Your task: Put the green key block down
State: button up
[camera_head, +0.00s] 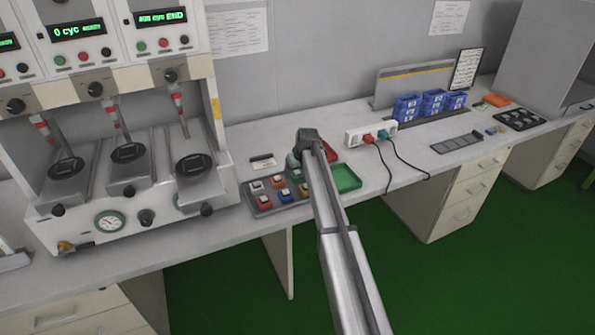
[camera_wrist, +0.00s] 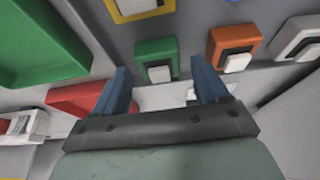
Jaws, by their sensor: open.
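The green key block (camera_wrist: 157,58), with a white key cap, sits on the grey key-block tray (camera_wrist: 200,17) in the wrist view. My gripper (camera_wrist: 163,82) is open, with its two blue fingers apart. The green block shows just beyond and between the fingertips, with a gap on each side. Nothing is held between the fingers. In the head view my gripper (camera_head: 297,160) is over the back right part of the grey tray (camera_head: 265,211), and my arm hides part of the tray.
An orange key block (camera_wrist: 233,46), a white one (camera_wrist: 296,38) and a yellow one (camera_wrist: 137,8) stand nearby. A green bin (camera_head: 346,178) and a red bin (camera_wrist: 80,98) are beside the tray. A power strip (camera_head: 370,134) with cables lies to the right; the test machine (camera_head: 130,200) stands left.

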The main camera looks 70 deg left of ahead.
jog(key=shift+r, duration=0.1)
jog(key=v, duration=1.2)
jog(key=shift+c, duration=0.5)
dwell(0.8)
